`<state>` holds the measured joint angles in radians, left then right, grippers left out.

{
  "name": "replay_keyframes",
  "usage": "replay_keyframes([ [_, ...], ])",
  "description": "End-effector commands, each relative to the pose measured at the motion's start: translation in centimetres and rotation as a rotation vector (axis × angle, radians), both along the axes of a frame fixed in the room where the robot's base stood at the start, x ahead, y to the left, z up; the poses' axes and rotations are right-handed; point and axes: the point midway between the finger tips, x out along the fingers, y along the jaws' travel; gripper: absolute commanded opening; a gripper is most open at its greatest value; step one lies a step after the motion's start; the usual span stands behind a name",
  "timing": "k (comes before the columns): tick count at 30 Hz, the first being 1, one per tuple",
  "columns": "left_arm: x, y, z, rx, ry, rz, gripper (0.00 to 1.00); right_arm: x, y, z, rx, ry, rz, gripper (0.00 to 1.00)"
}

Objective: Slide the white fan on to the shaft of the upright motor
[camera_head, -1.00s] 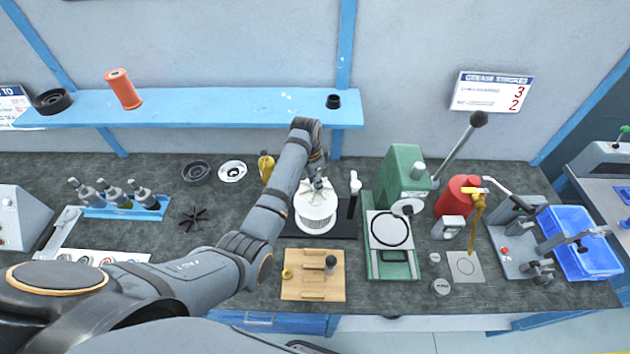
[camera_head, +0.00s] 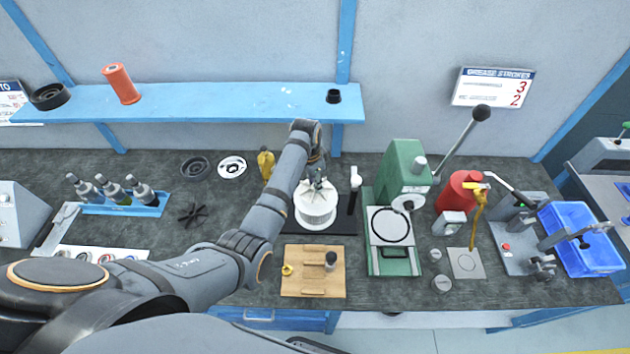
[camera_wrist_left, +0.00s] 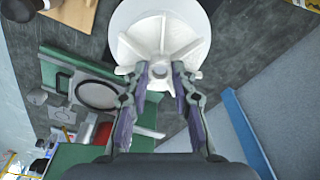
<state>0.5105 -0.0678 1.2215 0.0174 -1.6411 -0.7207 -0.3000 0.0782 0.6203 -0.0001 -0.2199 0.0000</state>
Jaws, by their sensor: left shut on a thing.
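The white fan (camera_head: 316,215) is a round, ribbed drum above the black base plate (camera_head: 343,226) in the head view. My left gripper (camera_head: 318,184) reaches down on it from above and is shut on it. In the left wrist view the fan (camera_wrist_left: 190,20) shows radial ribs and a centre hub, with the fingertips (camera_wrist_left: 160,72) at the hub. A small dark upright cylinder (camera_head: 331,261) stands on the wooden board in front; I cannot tell if it is the motor. No shaft shows under the fan, and its underside is hidden. My right gripper is not in view.
The wooden board (camera_head: 300,285) lies in front, with a green press (camera_head: 402,175) to the right.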

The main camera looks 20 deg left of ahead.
Motion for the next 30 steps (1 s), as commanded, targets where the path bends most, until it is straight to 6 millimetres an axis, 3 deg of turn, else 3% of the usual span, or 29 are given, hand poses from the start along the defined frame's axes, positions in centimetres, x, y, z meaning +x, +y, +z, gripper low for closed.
replay_keyframes([
  [30, 0.0, 0.0, -2.1, 0.0, 0.0, 0.0, 0.0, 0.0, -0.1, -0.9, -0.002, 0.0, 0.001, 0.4],
])
